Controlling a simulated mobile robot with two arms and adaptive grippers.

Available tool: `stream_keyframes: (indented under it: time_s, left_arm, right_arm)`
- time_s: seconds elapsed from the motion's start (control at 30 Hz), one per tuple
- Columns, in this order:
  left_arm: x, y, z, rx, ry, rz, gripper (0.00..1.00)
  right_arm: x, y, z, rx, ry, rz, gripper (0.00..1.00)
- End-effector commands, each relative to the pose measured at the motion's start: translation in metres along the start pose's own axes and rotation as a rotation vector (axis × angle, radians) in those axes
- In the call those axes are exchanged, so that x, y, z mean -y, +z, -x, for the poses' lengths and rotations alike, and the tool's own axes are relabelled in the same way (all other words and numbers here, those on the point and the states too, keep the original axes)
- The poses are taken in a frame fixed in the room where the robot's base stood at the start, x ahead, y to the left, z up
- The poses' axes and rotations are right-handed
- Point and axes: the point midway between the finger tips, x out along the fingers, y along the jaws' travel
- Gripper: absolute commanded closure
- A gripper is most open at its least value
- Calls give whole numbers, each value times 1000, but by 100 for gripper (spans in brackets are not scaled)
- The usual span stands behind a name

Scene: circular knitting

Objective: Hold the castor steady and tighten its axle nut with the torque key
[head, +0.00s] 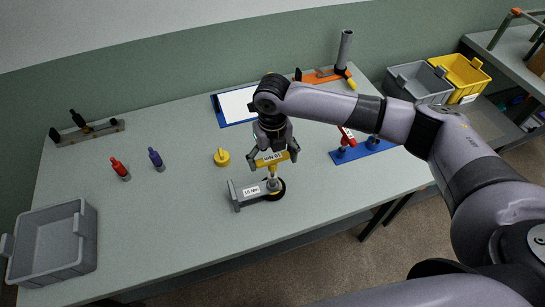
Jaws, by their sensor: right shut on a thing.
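My right gripper (273,154) reaches in from the right and is shut on the yellow handle of the torque key (272,164), which has a white label. The key stands upright with its shaft pointing down over the castor. The castor's black wheel (280,194) shows at the right end of a grey labelled holder (251,193) on the table. The key's lower end meets the castor area; whether it sits on the axle nut I cannot tell, and the nut is too small to make out. My left gripper is not in view.
A yellow knob (221,157), a blue tool (156,158) and a red tool (119,168) stand left on the table (165,215). A grey bin (55,245) is front left. A blue rack (363,151) with a red-handled tool is right. The table's front middle is clear.

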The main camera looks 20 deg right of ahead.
Motion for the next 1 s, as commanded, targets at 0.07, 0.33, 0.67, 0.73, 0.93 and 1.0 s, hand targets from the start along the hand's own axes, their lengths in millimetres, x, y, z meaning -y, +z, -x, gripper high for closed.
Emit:
stream_keyframes:
  time_s: [0.07, 0.33, 0.67, 0.73, 0.93, 1.0]
  left_arm:
    - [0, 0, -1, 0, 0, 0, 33]
    - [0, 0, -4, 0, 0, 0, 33]
    - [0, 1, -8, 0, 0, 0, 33]
    - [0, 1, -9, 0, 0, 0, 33]
    - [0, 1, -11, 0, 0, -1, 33]
    - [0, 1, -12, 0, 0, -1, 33]
  right_arm:
    - [0, 0, -1, 0, 0, 0, 50]
    - [0, 0, -7, 0, 1, 0, 50]
    - [0, 0, -16, 0, 0, 0, 50]
    - [0, 0, -18, -1, 0, 0, 50]
    - [0, 0, -23, -1, 0, 0, 50]
    - [0, 0, -24, -1, 0, 0, 50]
